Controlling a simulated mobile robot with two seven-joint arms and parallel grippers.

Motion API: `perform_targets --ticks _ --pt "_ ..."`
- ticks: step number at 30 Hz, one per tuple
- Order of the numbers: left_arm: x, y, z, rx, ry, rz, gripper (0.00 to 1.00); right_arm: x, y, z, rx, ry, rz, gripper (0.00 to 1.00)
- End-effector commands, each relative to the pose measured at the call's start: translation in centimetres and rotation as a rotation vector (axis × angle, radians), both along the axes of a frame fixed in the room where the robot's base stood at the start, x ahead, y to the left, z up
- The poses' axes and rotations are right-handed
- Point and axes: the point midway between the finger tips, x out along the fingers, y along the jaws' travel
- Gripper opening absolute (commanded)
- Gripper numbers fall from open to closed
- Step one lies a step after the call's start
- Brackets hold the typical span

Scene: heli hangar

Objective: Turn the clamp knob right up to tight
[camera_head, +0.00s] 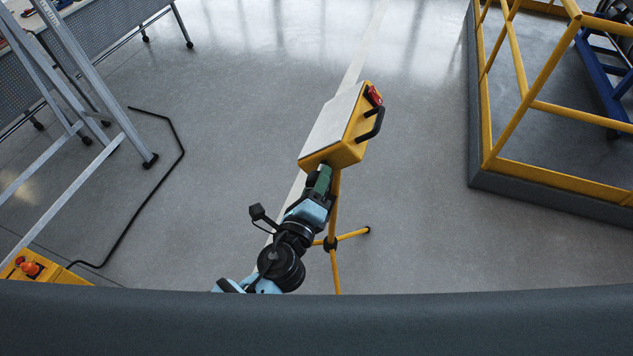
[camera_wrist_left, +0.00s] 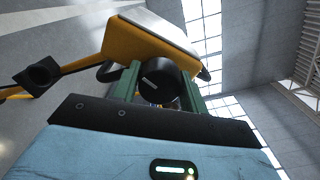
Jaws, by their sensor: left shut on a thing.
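The clamp knob (camera_wrist_left: 168,82) is a dark round knob with a short pale mark on its face. In the left wrist view it sits under the yellow box head (camera_wrist_left: 145,47) of a tripod stand. My left gripper (camera_wrist_left: 158,78) has its green fingers on either side of the knob and is shut on it. In the head view my left gripper (camera_head: 323,180) reaches the near lower end of the yellow box (camera_head: 347,152), where the knob is mostly hidden. My right gripper is in neither view.
The box stands on yellow tripod legs (camera_head: 352,235) close beside my left arm. A dark handle (camera_head: 371,125) is on its right side. A yellow railing (camera_head: 555,182) on a grey platform is at right, a ladder (camera_head: 88,75) at left. Open floor lies between.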

Motion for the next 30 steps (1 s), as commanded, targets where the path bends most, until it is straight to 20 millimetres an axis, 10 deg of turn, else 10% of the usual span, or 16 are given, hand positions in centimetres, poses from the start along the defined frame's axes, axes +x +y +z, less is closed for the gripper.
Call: perform_targets --ticks 13,14,18,30 --pt "0.03 0.01 0.07 0.011 -0.005 0.0 0.21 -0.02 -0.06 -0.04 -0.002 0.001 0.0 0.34" --pt "0.03 0.01 0.07 0.011 -0.005 0.0 0.47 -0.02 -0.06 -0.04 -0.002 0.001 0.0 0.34" --pt "0.02 0.01 0.05 0.01 -0.005 0.0 0.64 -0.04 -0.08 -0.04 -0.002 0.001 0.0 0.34" --pt "-0.93 0.32 -0.11 0.009 -0.001 0.0 0.64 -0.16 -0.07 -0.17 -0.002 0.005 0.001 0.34"
